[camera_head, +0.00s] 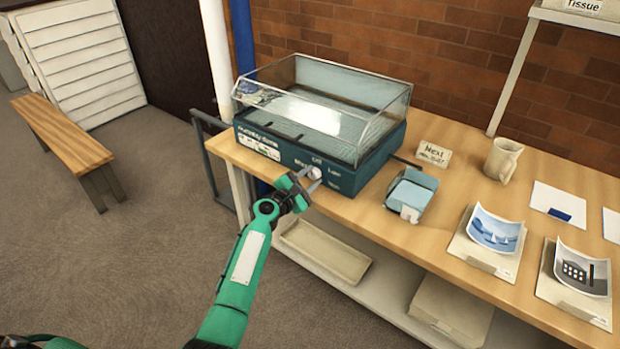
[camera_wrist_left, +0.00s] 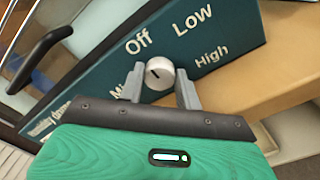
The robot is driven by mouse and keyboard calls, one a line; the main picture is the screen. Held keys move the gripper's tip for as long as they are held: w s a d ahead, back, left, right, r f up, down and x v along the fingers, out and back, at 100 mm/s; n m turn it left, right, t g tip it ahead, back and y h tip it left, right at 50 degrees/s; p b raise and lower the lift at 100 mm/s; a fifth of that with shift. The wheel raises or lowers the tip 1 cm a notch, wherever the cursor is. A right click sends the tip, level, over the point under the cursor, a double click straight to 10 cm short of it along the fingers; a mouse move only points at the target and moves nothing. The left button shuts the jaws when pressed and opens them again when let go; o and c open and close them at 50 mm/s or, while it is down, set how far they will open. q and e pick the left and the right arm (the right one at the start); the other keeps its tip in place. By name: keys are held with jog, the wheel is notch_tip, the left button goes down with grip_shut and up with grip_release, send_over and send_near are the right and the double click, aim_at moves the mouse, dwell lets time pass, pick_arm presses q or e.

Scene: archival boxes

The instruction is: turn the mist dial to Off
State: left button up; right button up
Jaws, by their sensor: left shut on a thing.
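The mist dial is a small white round knob (camera_head: 316,173) on the front panel of the teal humidity box (camera_head: 340,180). My left gripper (camera_head: 309,178) reaches it from the front left. In the left wrist view the dial (camera_wrist_left: 160,74) sits between the two grey fingertips (camera_wrist_left: 158,84), which are shut on its sides. A short dark mark shows on the dial's face, left of its middle; its exact heading is hard to tell. The labels Off (camera_wrist_left: 138,41), Low (camera_wrist_left: 192,22) and High (camera_wrist_left: 211,57) stand around it. My right gripper is not in view.
The box has a clear lid (camera_head: 320,100) and stands on a wooden table (camera_head: 450,215). A blue sponge-like block in a tray (camera_head: 412,190), a sign (camera_head: 434,154), a mug (camera_head: 503,158) and picture cards (camera_head: 494,232) lie to its right. A shelf (camera_head: 385,295) runs below.

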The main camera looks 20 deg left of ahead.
pick_arm(q)
jog(key=o, duration=1)
jog(key=shift+s, duration=0.1)
jog(key=v, duration=1.3)
jog(key=shift+s+a, duration=0.15)
jog(key=shift+s, duration=0.15)
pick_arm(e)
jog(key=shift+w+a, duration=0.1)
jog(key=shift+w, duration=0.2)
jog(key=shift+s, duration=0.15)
